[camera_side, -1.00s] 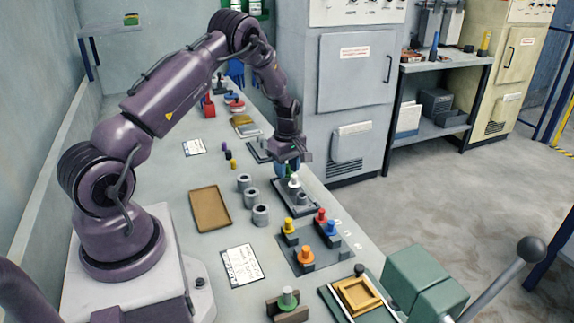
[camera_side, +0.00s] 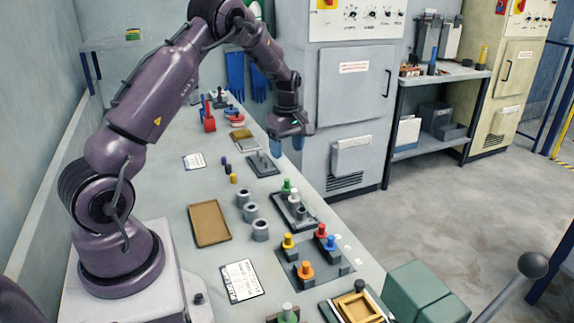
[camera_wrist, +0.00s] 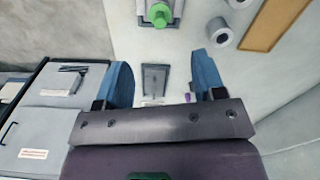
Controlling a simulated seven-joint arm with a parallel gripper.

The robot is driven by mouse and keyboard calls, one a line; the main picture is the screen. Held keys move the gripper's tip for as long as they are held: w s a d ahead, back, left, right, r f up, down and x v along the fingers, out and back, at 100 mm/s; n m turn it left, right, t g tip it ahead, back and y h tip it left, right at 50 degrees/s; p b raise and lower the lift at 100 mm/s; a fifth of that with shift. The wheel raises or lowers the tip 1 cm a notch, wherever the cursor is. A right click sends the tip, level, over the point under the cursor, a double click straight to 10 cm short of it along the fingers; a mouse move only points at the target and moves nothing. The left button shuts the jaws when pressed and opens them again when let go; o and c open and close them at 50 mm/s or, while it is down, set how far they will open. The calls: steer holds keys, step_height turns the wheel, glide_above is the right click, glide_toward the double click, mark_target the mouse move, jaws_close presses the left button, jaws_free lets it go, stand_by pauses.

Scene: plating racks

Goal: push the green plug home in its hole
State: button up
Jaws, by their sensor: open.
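The green plug (camera_side: 287,186) stands upright at the far end of a dark grey plate (camera_side: 313,221) on the bench. A white piece (camera_side: 294,197) stands beside it on the same plate. The plug also shows at the top of the wrist view (camera_wrist: 158,14). I cannot tell how deep it sits; its hole is hidden beneath it. My gripper (camera_side: 287,145) hangs above the bench, beyond the plug and clear of it. Its two blue fingers are apart with nothing between them, as the wrist view (camera_wrist: 164,76) also shows.
Grey rings (camera_side: 251,212) and a brown tray (camera_side: 209,225) lie left of the plate. Nearer is a grey board (camera_side: 328,279) with several coloured plugs. Another plate with a peg (camera_side: 262,164) lies beyond. Grey cabinets stand along the right.

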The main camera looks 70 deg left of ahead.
mark_target(287, 179)
step_height(287, 179, up, 2)
steer(key=shift+r, duration=0.1)
steer(key=shift+f, duration=0.2)
steer(key=c, duration=0.3)
step_height(287, 179, down, 4)
steer(key=shift+d+r+m, duration=0.1)
steer(key=shift+r+m, duration=0.15)
steer(key=shift+m, duration=0.45)
jaws_close()
steer(key=shift+f, duration=2.95)
